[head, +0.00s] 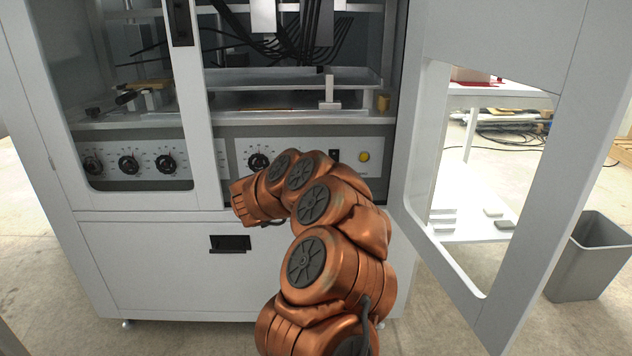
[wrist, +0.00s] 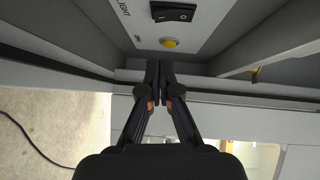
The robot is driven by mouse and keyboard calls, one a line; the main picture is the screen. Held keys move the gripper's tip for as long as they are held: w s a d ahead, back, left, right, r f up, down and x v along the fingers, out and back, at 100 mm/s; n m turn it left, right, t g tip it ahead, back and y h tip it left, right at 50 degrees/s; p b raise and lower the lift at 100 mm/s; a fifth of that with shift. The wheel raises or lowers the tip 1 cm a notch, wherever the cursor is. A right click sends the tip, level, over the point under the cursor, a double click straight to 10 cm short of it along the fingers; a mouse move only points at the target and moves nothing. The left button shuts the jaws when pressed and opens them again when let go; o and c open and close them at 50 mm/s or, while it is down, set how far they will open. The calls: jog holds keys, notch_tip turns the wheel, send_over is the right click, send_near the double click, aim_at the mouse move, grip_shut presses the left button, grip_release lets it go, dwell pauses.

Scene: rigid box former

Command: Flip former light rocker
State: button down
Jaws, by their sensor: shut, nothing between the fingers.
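The light rocker (wrist: 173,12) is a black switch on the panel, with the word LIGHT printed to its left in the wrist view. It also shows in the head view as a small dark switch (head: 335,155) left of a yellow button. My gripper (wrist: 160,66) is shut and empty in the wrist view, its fingertips pointing toward the panel, below the yellow button and apart from the rocker in the picture. In the head view my gripper is hidden behind my copper-coloured arm.
The yellow button (head: 363,156) sits close to the rocker. Several black knobs (head: 129,164) line the panel to the left. The right cabinet door (head: 575,110) stands open beside my arm. A grey bin (head: 590,258) stands on the floor at right.

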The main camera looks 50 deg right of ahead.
jog(key=shift+w+d+f+b, duration=0.1)
jog(key=shift+w+d+b, duration=0.1)
jog(key=shift+w+d, duration=0.4)
jog(key=shift+w+d+f+b, duration=0.1)
jog(key=shift+w+d+b, duration=0.1)
jog(key=shift+d, duration=0.65)
jog(key=shift+w+d+f+b, duration=0.1)
jog(key=shift+w+d+b, duration=0.2)
jog(key=shift+d, duration=0.45)
